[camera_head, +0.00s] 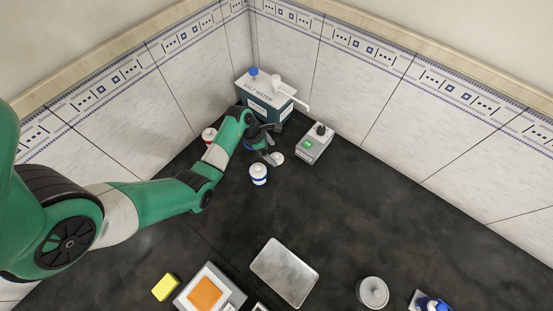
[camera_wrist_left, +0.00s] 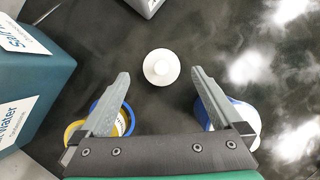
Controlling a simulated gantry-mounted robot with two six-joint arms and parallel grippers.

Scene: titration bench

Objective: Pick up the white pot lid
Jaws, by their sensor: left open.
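The white pot lid (camera_wrist_left: 160,67) is a small round disc with a raised central knob. It lies on the dark bench in the left wrist view, just ahead of and between my fingertips. In the head view the lid (camera_head: 278,158) shows beside the fingers, near the salt water box. My left gripper (camera_head: 268,155) is open and empty. In the left wrist view its two fingers (camera_wrist_left: 162,76) are spread wide on either side of the lid's line, and do not visibly touch it. My right gripper is not in view.
The salt water box (camera_head: 264,98) and a grey device (camera_head: 314,144) stand behind. A metal tray (camera_head: 285,272) lies in front. The middle right bench is clear.

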